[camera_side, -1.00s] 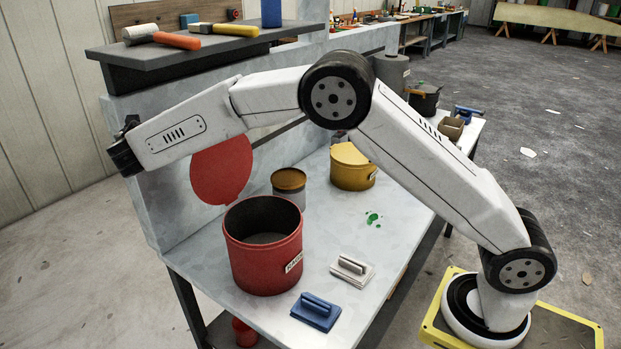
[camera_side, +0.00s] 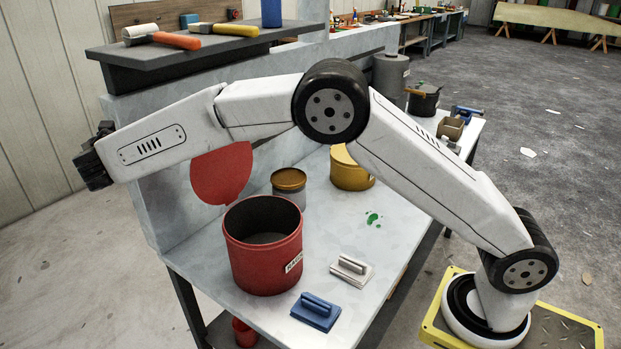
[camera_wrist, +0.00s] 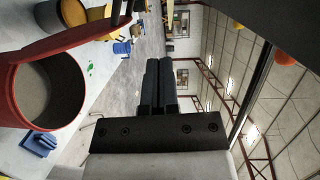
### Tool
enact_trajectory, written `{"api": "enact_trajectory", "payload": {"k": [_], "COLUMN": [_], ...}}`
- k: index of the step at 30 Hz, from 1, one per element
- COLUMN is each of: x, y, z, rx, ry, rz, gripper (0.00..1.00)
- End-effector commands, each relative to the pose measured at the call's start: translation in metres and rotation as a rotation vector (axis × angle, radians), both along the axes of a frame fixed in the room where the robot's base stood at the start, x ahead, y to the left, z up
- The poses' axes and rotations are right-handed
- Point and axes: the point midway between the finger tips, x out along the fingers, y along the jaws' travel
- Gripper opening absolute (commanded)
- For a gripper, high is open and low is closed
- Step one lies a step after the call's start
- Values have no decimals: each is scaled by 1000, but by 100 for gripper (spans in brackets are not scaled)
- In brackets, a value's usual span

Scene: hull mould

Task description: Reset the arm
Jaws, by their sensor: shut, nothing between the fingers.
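My gripper (camera_wrist: 158,85) shows in the middle of the wrist view, its dark fingers together and holding nothing. In the side view the end of my arm (camera_side: 93,168) is at the far left, out past the bench's left edge and above the floor. The fingers are too small and dark to make out there. The arm reaches over the bench from its base at the lower right, bent at the elbow, clear of the pots below.
The bench (camera_side: 222,300) carries a red pot (camera_side: 258,262), a blue float (camera_side: 316,311), a white float (camera_side: 352,269), a grey can (camera_side: 289,195) and a yellow pot (camera_side: 350,172). A shelf (camera_side: 110,58) with tools is behind.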

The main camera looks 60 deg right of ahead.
Motion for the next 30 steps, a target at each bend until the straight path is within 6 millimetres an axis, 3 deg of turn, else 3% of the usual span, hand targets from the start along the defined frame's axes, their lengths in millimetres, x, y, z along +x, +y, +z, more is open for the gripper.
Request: {"api": "enact_trajectory", "payload": {"k": [8,14,23,30], "x": [-13,-35,-81,-124], "y": [-36,-61,-84,-92], "z": [-33,-65,-109,-139], "rx": [258,496,815,1000], "ry": [-182,-374,-706,-1007], "rz": [-38,-145,-432,-761], "gripper": [0,0,0,0]}}
